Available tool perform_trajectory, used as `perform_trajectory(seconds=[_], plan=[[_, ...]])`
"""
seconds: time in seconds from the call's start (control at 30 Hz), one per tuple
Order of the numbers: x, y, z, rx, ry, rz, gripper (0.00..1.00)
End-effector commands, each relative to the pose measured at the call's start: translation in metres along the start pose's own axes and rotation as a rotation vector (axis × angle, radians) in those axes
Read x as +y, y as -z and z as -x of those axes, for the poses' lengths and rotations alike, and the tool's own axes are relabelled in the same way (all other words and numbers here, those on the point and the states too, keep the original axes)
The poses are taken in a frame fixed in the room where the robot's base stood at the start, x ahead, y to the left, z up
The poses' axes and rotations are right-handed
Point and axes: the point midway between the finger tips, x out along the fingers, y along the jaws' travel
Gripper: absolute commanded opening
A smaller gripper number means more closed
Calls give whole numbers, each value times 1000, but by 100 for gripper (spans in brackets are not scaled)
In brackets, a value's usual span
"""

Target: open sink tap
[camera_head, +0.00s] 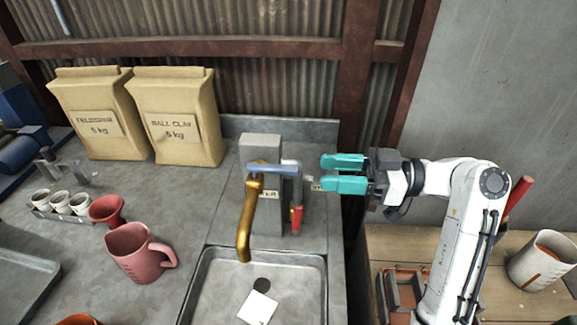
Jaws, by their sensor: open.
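The sink tap is a brass spout (247,222) curving down from a grey block (262,148) at the back of the sink. A blue-grey lever (272,169) lies across the front of the block at the top of the spout. The grey sink (203,290) is below it, with a dark drain and a white square in it. My gripper (325,173) has two teal fingers, one above the other in the picture, pointing left. They are apart with nothing between them. The gripper is to the right of the lever, with a gap between them.
A grey pipe with a red handle (297,217) stands right of the block, close to the fingers. Two clay bags (178,118), a pink jug (138,252) and a red funnel (106,209) are at left. A wooden table with a pot (545,262) is at right.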

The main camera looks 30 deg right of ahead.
Motion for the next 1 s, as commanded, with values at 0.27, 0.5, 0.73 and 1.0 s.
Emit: perform_trajectory(seconds=[0.27, 0.5, 0.73, 1.0], plan=[[-1, 2, -53, -1, 5, -1, 45], [-1, 1, -82, -1, 3, -1, 45], [0, 0, -89, 0, 0, 0, 45], [0, 0, -88, 0, 0, 0, 36]])
